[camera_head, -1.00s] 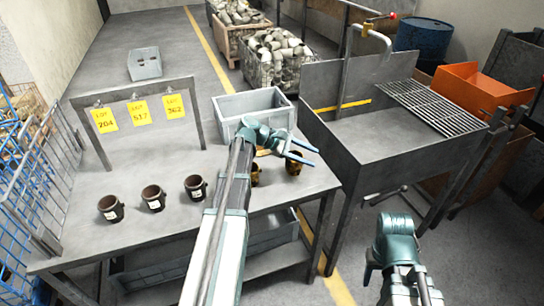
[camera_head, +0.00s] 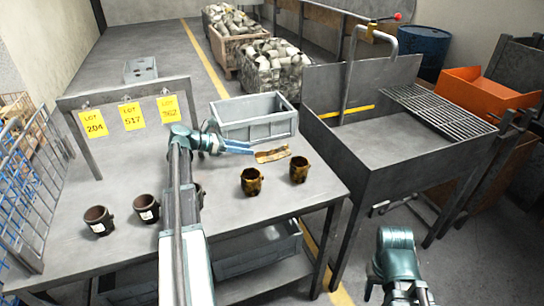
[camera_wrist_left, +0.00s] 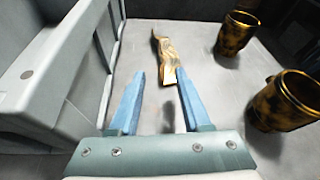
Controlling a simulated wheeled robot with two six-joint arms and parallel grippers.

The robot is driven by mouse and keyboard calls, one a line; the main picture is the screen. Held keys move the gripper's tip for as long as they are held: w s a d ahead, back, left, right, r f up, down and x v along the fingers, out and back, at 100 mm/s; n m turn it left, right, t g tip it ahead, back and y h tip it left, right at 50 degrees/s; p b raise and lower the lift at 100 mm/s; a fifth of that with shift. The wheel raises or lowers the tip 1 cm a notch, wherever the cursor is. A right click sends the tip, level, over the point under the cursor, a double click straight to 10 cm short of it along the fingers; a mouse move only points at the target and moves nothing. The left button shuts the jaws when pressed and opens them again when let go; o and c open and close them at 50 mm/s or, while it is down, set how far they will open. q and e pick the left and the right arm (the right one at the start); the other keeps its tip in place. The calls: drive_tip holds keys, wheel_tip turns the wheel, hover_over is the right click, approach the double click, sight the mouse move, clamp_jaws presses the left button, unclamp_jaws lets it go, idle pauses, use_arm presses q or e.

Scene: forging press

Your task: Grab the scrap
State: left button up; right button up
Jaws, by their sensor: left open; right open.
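The scrap (camera_head: 272,154) is a flat, brownish-gold strip lying on the table beside the grey bin. My left gripper (camera_head: 252,147) is open, and its fingers point right at the near end of the scrap.
The grey bin (camera_head: 253,134) stands close beside my left gripper. Two mottled gold-black cups (camera_head: 251,181) stand nearer the front. Dark labelled cups (camera_head: 98,220) stand to the left, one partly behind my left arm. A sign frame (camera_head: 132,117) and a sink (camera_head: 385,140) flank the area.

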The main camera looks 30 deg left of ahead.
sight(262, 152)
use_arm(q)
drive_tip(key=shift+s+a+f, duration=0.1)
drive_tip(key=shift+a, duration=0.15)
drive_tip(key=shift+d+b+x, duration=0.2)
drive_tip(key=shift+b+x, duration=1.1)
drive_tip(key=shift+x, duration=2.5)
drive_tip(key=shift+s, duration=0.15)
clamp_jaws()
drive_tip(key=shift+r, duration=0.25)
